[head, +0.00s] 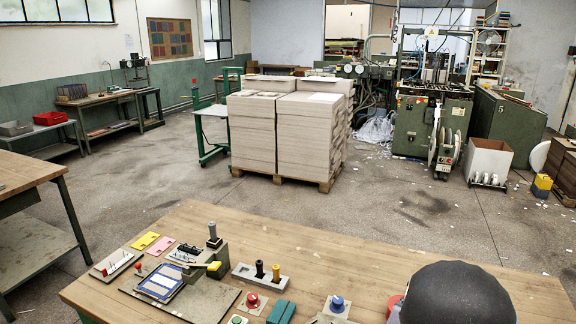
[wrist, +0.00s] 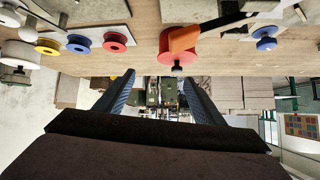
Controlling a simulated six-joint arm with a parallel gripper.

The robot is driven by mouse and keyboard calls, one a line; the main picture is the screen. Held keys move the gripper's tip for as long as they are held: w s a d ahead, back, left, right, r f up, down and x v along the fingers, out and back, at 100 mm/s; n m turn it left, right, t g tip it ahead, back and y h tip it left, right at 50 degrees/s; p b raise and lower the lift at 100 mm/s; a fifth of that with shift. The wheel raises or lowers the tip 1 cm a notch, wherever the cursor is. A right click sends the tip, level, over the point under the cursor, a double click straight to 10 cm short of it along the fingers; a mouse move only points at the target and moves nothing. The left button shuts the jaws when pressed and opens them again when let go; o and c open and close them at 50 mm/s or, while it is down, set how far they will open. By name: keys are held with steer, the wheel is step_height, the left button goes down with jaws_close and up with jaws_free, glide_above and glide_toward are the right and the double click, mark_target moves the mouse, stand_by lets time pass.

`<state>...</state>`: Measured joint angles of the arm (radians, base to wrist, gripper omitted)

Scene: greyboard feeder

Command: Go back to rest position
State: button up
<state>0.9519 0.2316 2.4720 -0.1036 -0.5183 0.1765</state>
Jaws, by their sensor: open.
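My gripper (wrist: 158,78) shows in the wrist view with its two blue fingers spread apart and nothing between them. The wrist view is upside down, with the wooden table along its top and the room beyond below. In the head view a dark rounded part of my arm covers the lower right of the table (head: 420,250); the fingers cannot be made out there. In the wrist view a red knob (wrist: 174,50) with an orange block stands on the table beyond the fingers, apart from them.
The table's left holds a fixture with a blue-framed sheet (head: 160,283), a yellow card (head: 145,240), a pink card (head: 162,246) and a grey holder (head: 247,273). Red (head: 252,300) and blue (head: 337,303) knobs stand near the front. The table's back right is bare. Board stacks (head: 311,130) stand beyond.

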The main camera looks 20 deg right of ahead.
steer(key=w+a+y, duration=0.1)
steer(key=a, duration=0.2)
steer(key=w+a+n+y, duration=0.1)
steer(key=w+a, duration=0.1)
steer(key=a, duration=0.1)
steer(key=w+a+n+y+p, duration=0.1)
steer(key=a, duration=0.2)
steer(key=shift+w+a, duration=0.2)
steer(key=shift+a, duration=0.15)
steer(key=a+n+y, duration=0.1)
steer(key=a, duration=0.2)
steer(key=a+n+g, duration=0.1)
steer(key=a, duration=0.2)
steer(key=a+f+y, duration=0.1)
steer(key=a, duration=0.2)
steer(key=shift+w+a+n+g+y, duration=0.1)
steer(key=shift+a+n+g+y, duration=0.1)
steer(key=shift+n+g+y, duration=0.15)
steer(key=s+a+n+g+y, duration=0.1)
steer(key=s+a+n+g, duration=0.1)
steer(key=s+a, duration=0.3)
steer(key=s+a+n+g+y, duration=0.2)
steer(key=s+a+n, duration=0.3)
steer(key=a, duration=0.8)
steer(key=shift+s+f+g, duration=0.35)
steer(key=shift+s+g, duration=0.05)
steer(key=shift+g, duration=0.25)
